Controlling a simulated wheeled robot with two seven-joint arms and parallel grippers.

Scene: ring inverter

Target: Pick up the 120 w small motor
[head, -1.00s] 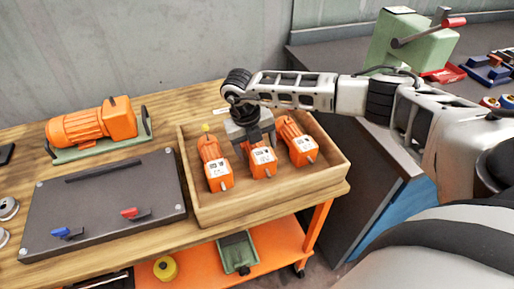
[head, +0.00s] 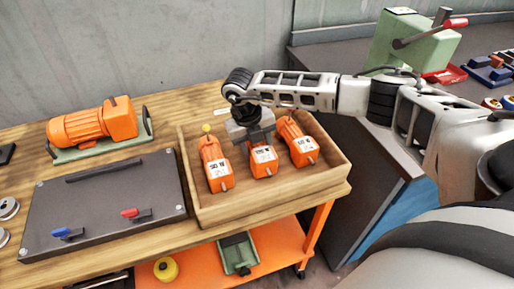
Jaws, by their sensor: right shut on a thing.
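Three small orange motors with white labels lie side by side in a wooden tray (head: 340,178): a left motor (head: 216,165), a middle motor (head: 264,163) and a right motor (head: 298,142). The label print is too small to read surely. My right gripper (head: 257,142) points down over the middle motor and is shut on it. The gripper hides the motor's upper part. The middle motor still sits within the tray between the other two. My left gripper is not in view.
Left of the tray is a dark panel (head: 105,205) with a blue and a red lever. A larger orange motor (head: 95,125) on a green base stands behind it. A yellow round part (head: 167,270) and a green part (head: 237,254) are on the orange lower shelf. A green machine (head: 405,42) stands at the back right.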

